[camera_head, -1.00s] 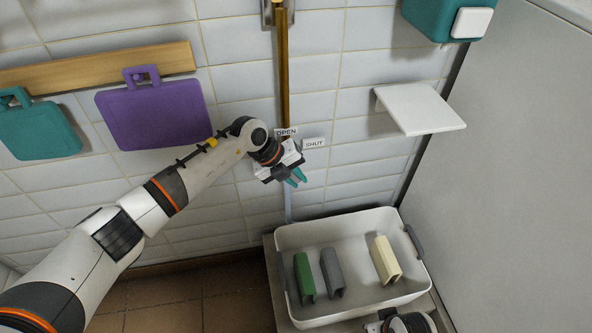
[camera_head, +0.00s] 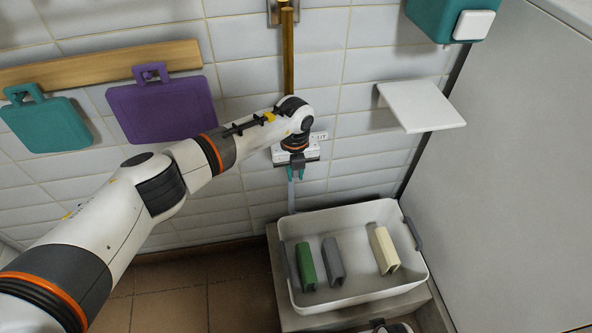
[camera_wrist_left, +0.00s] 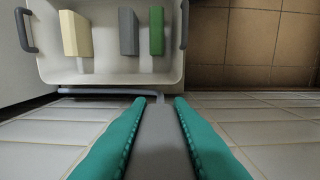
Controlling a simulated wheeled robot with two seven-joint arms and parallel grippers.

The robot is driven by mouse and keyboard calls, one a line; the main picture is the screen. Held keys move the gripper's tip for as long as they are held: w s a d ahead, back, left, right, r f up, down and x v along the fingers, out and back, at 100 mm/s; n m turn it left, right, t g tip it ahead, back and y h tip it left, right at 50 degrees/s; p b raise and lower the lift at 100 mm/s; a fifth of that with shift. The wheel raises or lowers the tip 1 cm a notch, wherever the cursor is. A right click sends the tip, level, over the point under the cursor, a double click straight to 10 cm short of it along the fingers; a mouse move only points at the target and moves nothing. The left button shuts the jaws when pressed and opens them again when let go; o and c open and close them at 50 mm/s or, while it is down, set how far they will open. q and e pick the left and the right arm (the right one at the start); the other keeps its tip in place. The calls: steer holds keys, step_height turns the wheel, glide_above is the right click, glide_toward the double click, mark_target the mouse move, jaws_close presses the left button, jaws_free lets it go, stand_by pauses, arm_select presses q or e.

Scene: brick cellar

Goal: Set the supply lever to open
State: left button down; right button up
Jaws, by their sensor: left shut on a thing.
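My left gripper (camera_head: 296,174) is at the wall just below the brass pipe, with its teal fingers pointing down. In the left wrist view its two teal fingers (camera_wrist_left: 160,105) stand on either side of a grey bar (camera_wrist_left: 160,140), which looks like the supply lever. The gripper is shut on it. In the head view the lever is hidden behind my wrist. The SHUT label (camera_head: 321,136) shows partly at the right of my wrist. The OPEN label is covered by my arm.
A white bin (camera_head: 352,304) with a green (camera_head: 306,268), a grey (camera_head: 333,262) and a cream piece (camera_head: 384,250) stands below the gripper. A white shelf (camera_head: 421,106) juts out at right. Purple (camera_head: 163,108) and teal boards (camera_head: 47,125) hang at left.

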stand_by(0.5)
arm_select(q)
steer(key=c, duration=1.3)
jaws_free()
steer(key=shift+r, duration=0.2)
step_height(320, 180, up, 12)
steer(key=shift+f+p, duration=0.25)
steer(key=shift+p, duration=0.4)
arm_select(e)
steer(key=s+f, duration=0.1)
steer(key=f, duration=0.1)
steer(key=s+f, duration=0.1)
steer(key=shift+s+d+f, duration=0.25)
steer(key=shift+s, duration=0.1)
arm_select(q)
steer(key=shift+d, duration=0.1)
